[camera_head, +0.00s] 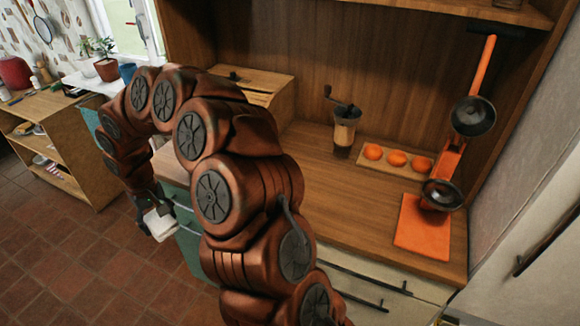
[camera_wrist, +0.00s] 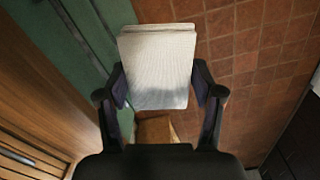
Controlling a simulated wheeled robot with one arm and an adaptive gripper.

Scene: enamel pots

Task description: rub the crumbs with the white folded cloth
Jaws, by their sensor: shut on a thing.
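The white folded cloth (camera_wrist: 158,68) is between the two fingers of my gripper (camera_wrist: 162,92) in the wrist view, and both fingers press on its sides. In the head view the cloth (camera_head: 160,224) hangs below my gripper (camera_head: 148,203) at the left of my arm. It is in the air in front of the green drawer fronts, with the tiled floor behind it. No crumbs can be made out in either view; my arm hides part of the counter.
A wooden box (camera_head: 262,85) stands at the back. A shelf unit (camera_head: 65,150) is at the left, with open tiled floor (camera_head: 60,262).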

